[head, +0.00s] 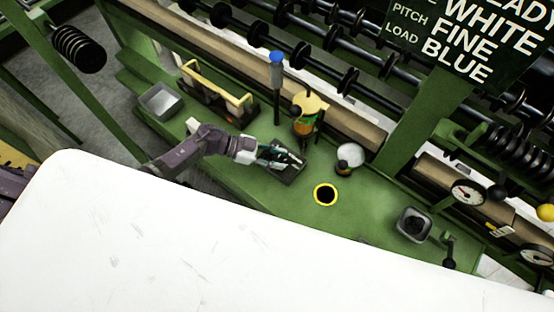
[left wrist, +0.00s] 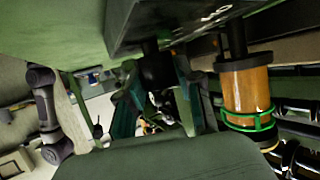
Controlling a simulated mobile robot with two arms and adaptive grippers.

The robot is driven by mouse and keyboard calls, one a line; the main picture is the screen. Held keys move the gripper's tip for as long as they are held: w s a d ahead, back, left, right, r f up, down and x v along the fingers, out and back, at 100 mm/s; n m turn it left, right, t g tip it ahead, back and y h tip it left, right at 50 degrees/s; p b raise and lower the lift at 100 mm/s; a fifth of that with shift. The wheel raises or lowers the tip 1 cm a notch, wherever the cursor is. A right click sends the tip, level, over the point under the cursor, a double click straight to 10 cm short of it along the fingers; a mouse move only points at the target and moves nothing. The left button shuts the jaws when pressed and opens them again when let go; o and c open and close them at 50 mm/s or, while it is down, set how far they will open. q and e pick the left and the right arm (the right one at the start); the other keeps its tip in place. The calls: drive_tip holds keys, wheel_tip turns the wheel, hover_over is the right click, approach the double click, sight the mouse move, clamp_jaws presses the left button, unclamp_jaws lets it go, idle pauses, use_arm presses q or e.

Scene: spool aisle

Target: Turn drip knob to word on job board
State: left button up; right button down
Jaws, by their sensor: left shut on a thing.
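The job board (head: 470,40) hangs at the upper right in the head view. I read PITCH, LOAD, WHITE, FINE and BLUE; a top word ending in EADY is cut off. My left gripper (head: 288,159) is at a dark box (head: 290,173) on the green bench. In the left wrist view, my left gripper (left wrist: 158,95) has its fingers on either side of a dark knob (left wrist: 155,68) on the box (left wrist: 170,20) and is shut on it. Pale lettering on the box is partly cut off, and I cannot read the knob's setting. My right gripper is not in view.
An amber oil cup (left wrist: 246,92) with a green ring stands close beside the gripper. A blue-topped post (head: 277,75), a round tin (head: 350,156), a yellow-rimmed hole (head: 325,194) and a grey tray (head: 160,101) are on the bench around it.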

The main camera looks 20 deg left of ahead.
use_arm(q)
drive_tip(key=m+g+b, duration=0.2)
drive_tip(key=g+b, duration=0.1)
drive_tip(key=shift+w+f+m, duration=0.1)
drive_tip(key=shift+f+m, duration=0.1)
drive_tip(key=shift+m, duration=0.1)
drive_tip(key=shift+r+m+g+b, duration=0.1)
drive_tip(key=shift+m+g+b, duration=0.5)
drive_tip(key=shift+g, duration=0.1)
drive_tip(key=shift+h, duration=0.3)
drive_tip(key=o, duration=1.2)
drive_tip(key=shift+r, duration=0.1)
drive_tip(key=v, duration=1.2)
drive_tip(key=shift+d, duration=0.1)
